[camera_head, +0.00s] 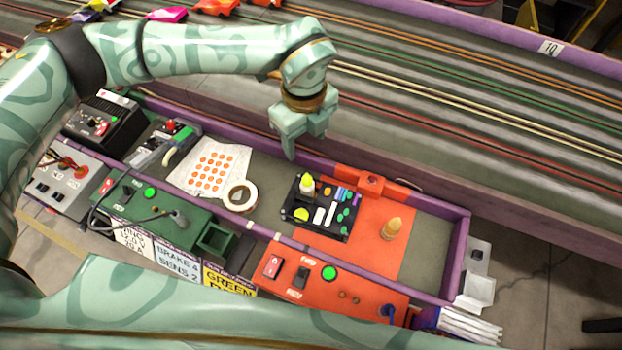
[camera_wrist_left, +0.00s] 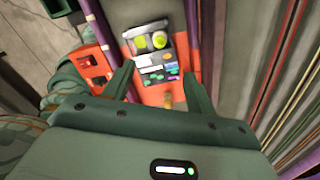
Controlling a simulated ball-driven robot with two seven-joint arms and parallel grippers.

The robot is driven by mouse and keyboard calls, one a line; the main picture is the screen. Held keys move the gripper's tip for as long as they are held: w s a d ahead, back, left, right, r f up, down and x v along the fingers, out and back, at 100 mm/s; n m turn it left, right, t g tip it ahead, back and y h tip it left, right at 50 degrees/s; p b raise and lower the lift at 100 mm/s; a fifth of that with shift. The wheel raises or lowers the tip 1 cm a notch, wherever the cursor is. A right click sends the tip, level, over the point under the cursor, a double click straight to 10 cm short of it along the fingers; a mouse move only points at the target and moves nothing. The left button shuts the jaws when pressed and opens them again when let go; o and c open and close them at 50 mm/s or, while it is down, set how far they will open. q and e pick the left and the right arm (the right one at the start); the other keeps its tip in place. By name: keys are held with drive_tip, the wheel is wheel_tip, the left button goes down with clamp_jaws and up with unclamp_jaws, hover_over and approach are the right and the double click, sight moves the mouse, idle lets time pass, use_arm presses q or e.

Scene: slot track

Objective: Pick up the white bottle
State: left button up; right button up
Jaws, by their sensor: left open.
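A small white bottle with a yellow cap (camera_head: 307,186) stands in the black tray (camera_head: 318,236), at its far-left corner. In the left wrist view, two yellow-green round tops show in the tray; one of them (camera_wrist_left: 158,41) may be the bottle's cap, but I cannot tell which. My left gripper (camera_head: 306,146) is open and empty, above and behind the tray, apart from the bottle. In the left wrist view its fingers (camera_wrist_left: 160,78) spread on either side of the tray. My right gripper is not in view.
A tan bottle (camera_head: 391,229) stands on the orange mat (camera_head: 376,261) right of the tray. A tape roll (camera_head: 240,196) and dotted sheet (camera_head: 209,168) lie left. The purple ledge rim (camera_head: 457,257) surrounds these. Bare ledge shows at right.

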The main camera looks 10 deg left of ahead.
sight(307, 179)
use_arm(q)
drive_tip(key=shift+n, duration=0.4)
wheel_tip(307, 179, down, 11)
drive_tip(key=b, duration=0.3)
drive_tip(key=shift+f+b, duration=0.15)
drive_tip(key=shift+b, duration=0.15)
wheel_tip(307, 179, down, 5)
drive_tip(key=b, duration=0.2)
drive_tip(key=shift+d+f+b, duration=0.1)
drive_tip(key=shift+f+b, duration=0.05)
drive_tip(key=shift+b, duration=0.15)
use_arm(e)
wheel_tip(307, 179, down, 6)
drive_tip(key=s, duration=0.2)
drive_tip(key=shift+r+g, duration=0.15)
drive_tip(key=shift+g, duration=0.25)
use_arm(q)
drive_tip(key=shift+c, duration=1)
drive_tip(key=c, duration=0.9)
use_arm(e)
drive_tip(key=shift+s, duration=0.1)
